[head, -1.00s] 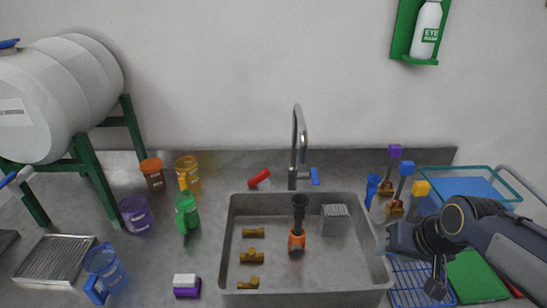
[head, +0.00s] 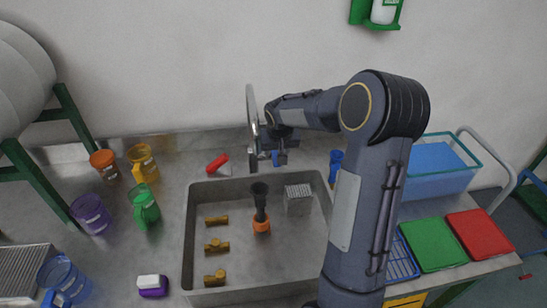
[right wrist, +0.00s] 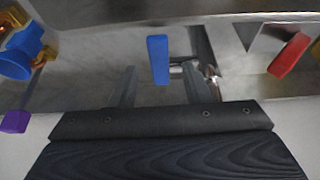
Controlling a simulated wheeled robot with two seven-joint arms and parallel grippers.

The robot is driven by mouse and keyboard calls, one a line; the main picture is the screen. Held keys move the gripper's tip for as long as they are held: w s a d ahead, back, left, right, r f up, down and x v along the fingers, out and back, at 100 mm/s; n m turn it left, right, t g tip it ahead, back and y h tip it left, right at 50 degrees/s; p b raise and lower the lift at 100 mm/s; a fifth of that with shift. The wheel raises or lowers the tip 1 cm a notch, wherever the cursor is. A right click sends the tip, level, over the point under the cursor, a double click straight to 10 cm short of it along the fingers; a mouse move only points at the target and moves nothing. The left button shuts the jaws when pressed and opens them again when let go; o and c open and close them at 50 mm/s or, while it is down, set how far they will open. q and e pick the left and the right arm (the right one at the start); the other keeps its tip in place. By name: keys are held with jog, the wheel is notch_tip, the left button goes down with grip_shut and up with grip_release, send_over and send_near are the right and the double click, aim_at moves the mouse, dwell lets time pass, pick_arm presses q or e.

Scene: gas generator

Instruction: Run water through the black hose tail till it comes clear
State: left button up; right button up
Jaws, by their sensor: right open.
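The black hose tail (head: 260,201) stands upright in an orange base (head: 261,226) on the floor of the grey sink (head: 190,250), just below the tap spout. The tap (head: 251,110) rises behind the sink; I see no water stream from it. Its blue lever (head: 278,159) is at the tap's right side. My right gripper (head: 275,150) is open at the lever. In the right wrist view the lever (right wrist: 158,58) stands between the two spread fingers, and I see no clear contact. My left gripper is not in view.
Several brass fittings (head: 215,247) lie at the sink's left and a grey slotted block (head: 298,200) at its back right. A red-and-white item (head: 218,164) lies left of the tap. Coloured jugs stand left; green (head: 433,245) and red (head: 480,233) boards lie right.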

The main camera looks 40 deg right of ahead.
aim_at(276, 157)
jog(key=shift+b+x, duration=0.3)
jog(key=shift+x, duration=0.85)
jog(key=shift+d, duration=0.1)
grip_shut()
